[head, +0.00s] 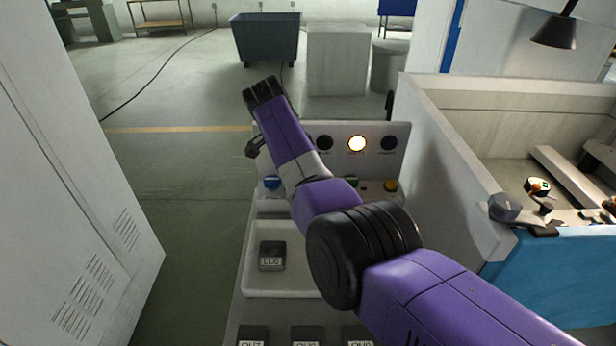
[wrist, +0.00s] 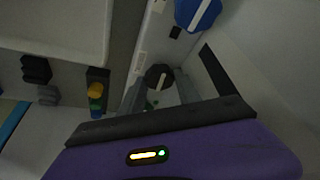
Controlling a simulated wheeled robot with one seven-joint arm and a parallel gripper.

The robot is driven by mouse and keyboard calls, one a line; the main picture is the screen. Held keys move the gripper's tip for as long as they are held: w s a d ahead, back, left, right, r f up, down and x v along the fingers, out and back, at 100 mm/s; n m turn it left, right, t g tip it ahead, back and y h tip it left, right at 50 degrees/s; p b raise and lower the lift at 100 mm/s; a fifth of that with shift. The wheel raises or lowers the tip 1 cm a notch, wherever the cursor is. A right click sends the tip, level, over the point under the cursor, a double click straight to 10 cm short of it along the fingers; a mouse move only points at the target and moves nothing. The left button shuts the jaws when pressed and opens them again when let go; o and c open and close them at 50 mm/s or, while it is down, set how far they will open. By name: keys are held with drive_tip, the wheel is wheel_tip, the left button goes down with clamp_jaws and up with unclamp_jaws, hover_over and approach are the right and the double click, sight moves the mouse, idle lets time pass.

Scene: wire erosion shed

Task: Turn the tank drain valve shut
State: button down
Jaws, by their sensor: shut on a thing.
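In the wrist view my gripper (wrist: 158,90) has its two grey fingers on either side of a round black knob (wrist: 158,77) with a pale pointer line, and is shut on it. A larger blue knob (wrist: 197,12) with a white bar sits beyond it at the top edge, apart from the fingers. Labels by the knobs are too small to read, so I cannot tell which knob is the drain valve by name. In the head view my purple arm crosses the console, and the fingers and the held knob cannot be made out.
A console panel (head: 408,133) has one lit lamp (head: 357,143) between dark ones. A white tray (head: 250,286) holds a dark labelled block (head: 271,256). A pale cabinet (head: 75,190) stands left, an open tank (head: 455,150) right.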

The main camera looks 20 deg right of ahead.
drive_tip(key=c, duration=0.9)
unclamp_jaws()
drive_tip(key=shift+o, duration=0.2)
drive_tip(key=shift+r+p, duration=0.15)
drive_tip(key=shift+p, duration=0.25)
